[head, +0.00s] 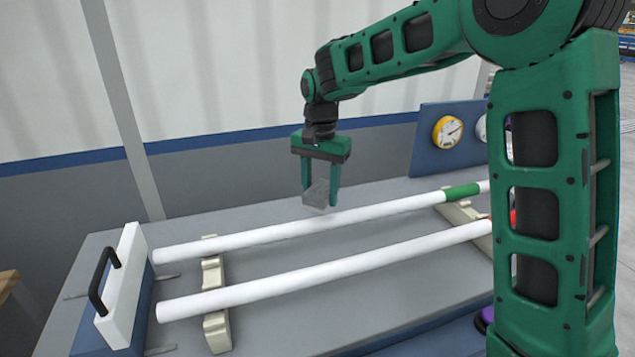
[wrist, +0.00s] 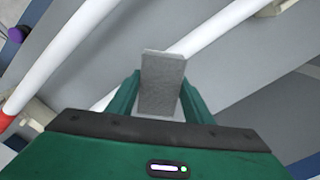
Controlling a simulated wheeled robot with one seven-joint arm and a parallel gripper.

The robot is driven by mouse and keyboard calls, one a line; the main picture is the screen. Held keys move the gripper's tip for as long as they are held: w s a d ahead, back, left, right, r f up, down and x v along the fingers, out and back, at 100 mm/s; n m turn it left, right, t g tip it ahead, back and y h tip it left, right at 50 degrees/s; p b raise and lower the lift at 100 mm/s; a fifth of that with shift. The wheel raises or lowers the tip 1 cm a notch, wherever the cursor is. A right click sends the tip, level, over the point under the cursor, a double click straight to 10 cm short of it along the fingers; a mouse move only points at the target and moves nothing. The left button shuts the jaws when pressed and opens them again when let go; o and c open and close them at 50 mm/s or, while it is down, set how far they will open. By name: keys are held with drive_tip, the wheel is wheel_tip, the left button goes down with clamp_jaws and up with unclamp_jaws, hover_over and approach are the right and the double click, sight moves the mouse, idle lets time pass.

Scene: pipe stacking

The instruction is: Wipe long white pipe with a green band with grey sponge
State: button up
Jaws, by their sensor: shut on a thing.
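My green gripper (head: 320,186) is shut on a grey sponge (head: 316,194), a small block that also shows between the fingers in the wrist view (wrist: 162,85). The long white pipe with a green band (head: 290,229) lies across the bench as the farther of two pipes, with its green band (head: 462,190) towards the right. The sponge is at the middle of this pipe in the head view, just over or against its far side. I cannot tell whether they touch. In the wrist view the pipe (wrist: 215,25) passes behind the sponge, which hides part of it.
A second white pipe (head: 320,273) with a red part lies parallel, nearer. Both rest on beige supports (head: 215,325). A white block with a black handle (head: 125,290) stands at the left end. A blue panel with a yellow gauge (head: 447,131) stands at the back right. My arm hides the bench's right end.

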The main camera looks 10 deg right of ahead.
drive_tip(key=shift+r, duration=1.5)
